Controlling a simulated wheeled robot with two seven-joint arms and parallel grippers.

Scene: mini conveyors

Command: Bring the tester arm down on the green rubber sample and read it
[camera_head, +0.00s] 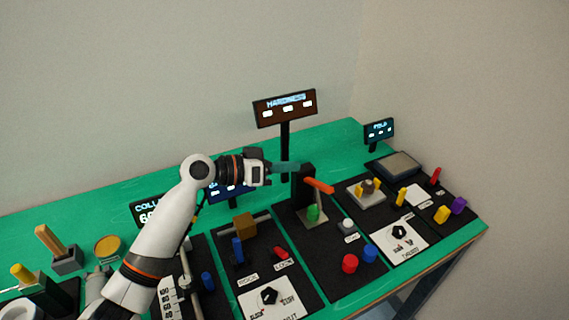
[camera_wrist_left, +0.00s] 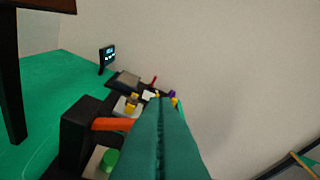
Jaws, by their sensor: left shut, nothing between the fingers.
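The tester's orange arm (camera_head: 318,185) juts from the black post (camera_head: 303,178) and is raised above the green rubber sample (camera_head: 313,213), with a gap between them. The sample sits on a grey plate at the post's foot. In the left wrist view the orange arm (camera_wrist_left: 112,124) and the sample (camera_wrist_left: 109,160) are left of my fingers. My left gripper (camera_head: 294,167) is shut and empty, up near the top of the post and the arm's hinge end. The HARDNESS display (camera_head: 285,108) shows white dashes or blocks and no legible number. My right gripper is not in view.
The HARDNESS display pole (camera_head: 284,150) stands just behind my left gripper. Other stations flank the tester: a red knob (camera_head: 350,263), a blue knob (camera_head: 370,253), a white button (camera_head: 348,224), and a brown block (camera_head: 244,225). A FOLD display (camera_head: 379,131) stands at the back right.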

